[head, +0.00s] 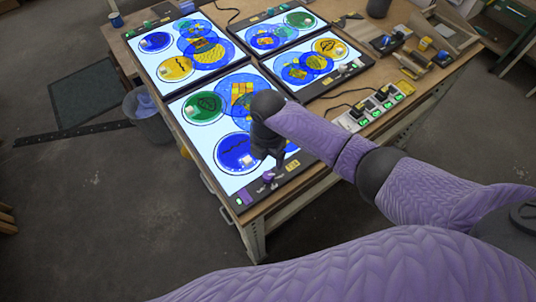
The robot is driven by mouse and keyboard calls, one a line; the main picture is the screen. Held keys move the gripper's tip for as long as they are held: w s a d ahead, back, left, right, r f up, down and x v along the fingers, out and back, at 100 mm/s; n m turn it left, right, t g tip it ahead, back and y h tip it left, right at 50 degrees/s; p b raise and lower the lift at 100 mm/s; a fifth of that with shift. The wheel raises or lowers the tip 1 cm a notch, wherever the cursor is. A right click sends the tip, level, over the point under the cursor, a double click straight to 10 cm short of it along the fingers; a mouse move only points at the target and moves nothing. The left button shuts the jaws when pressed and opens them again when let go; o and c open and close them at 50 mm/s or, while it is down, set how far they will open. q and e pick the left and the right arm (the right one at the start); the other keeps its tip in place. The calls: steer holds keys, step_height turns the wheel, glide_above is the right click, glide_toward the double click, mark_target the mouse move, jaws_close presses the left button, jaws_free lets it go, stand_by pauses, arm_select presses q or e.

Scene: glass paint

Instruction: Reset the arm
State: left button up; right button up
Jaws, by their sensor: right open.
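My right arm reaches in from the right, clad in purple with dark joints. My right gripper (269,175) points down over the near edge of the front light panel (191,147) on the workbench. It is small and dark here, and I see nothing held in it. The arm hides part of the panel and of the bench's near right side. My left arm and gripper are not in view.
Several lit panels with coloured circles cover the bench. A power strip (376,107) with green lights lies to their right. Tools and brushes (416,60) lie at the back right. A waste bin (148,117) stands on the floor left of the bench. Open floor lies front left.

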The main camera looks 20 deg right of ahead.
steer(key=s+a+m+t+y, duration=0.15)
steer(key=s+a+m, duration=0.25)
steer(key=s+m, duration=0.55)
steer(key=s+d+r+m+t+h, duration=0.15)
steer(key=s+d+r+m, duration=0.35)
steer(key=s+d+m, duration=0.65)
step_height(320, 180, down, 25)
steer(key=w+a+m+g+b, duration=0.1)
steer(key=a+m+b, duration=0.15)
steer(key=b, duration=0.55)
steer(key=s+d+f+b, duration=0.1)
steer(key=s+f+b, duration=0.3)
steer(key=s+f, duration=0.3)
steer(key=s+d+f+g+b, duration=0.1)
steer(key=s+d+f+b, duration=0.1)
steer(key=s+f+b, duration=0.2)
steer(key=s+f, duration=0.3)
steer(key=f, duration=0.5)
steer(key=shift+f, duration=0.35)
